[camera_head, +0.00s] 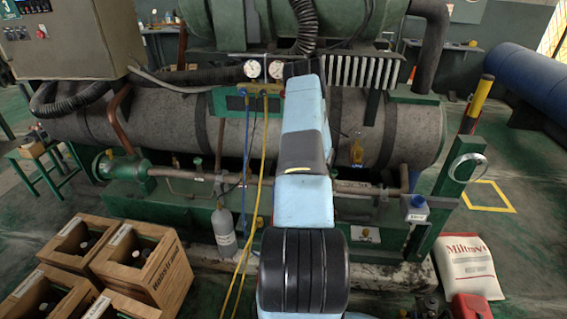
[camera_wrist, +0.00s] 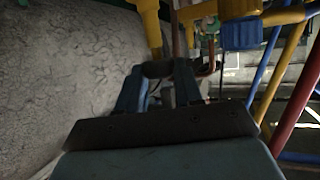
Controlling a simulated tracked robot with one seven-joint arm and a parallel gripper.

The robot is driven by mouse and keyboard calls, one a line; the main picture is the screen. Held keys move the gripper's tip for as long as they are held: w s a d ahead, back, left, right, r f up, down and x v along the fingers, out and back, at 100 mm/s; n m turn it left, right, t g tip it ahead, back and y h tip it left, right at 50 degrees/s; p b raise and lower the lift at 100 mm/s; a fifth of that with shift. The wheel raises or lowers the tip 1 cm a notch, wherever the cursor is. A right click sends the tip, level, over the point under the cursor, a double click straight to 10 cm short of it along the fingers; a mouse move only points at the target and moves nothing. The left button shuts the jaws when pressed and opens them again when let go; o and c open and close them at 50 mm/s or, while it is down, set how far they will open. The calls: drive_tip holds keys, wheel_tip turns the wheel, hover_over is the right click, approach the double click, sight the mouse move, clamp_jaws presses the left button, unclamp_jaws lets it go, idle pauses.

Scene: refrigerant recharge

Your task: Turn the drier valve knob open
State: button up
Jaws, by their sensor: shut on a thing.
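In the wrist view, my gripper (camera_wrist: 158,76) has its two blue fingers on either side of a dark, rounded knob (camera_wrist: 158,68), which I take for the drier valve knob. The fingers are shut on it. A yellow upright part stands just behind the knob. The picture is dim, so how far the knob is turned cannot be told. In the head view, my blue and black arm reaches up through the middle and hides the gripper and the knob.
Yellow and blue hoses (camera_head: 262,180) hang left of my arm from the gauge manifold (camera_head: 253,90). A grey tank (camera_head: 170,120) runs behind. In the wrist view, a red hose (camera_wrist: 300,115) passes on the right.

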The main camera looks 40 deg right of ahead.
drive_tip(key=shift+w+d+n+y, duration=0.1)
drive_tip(key=shift+n+y, duration=0.6)
drive_tip(key=shift+y, duration=0.1)
drive_tip(key=o, duration=1)
drive_tip(key=shift+g, duration=0.3)
drive_tip(key=shift+o, duration=0.2)
drive_tip(key=v, duration=0.7)
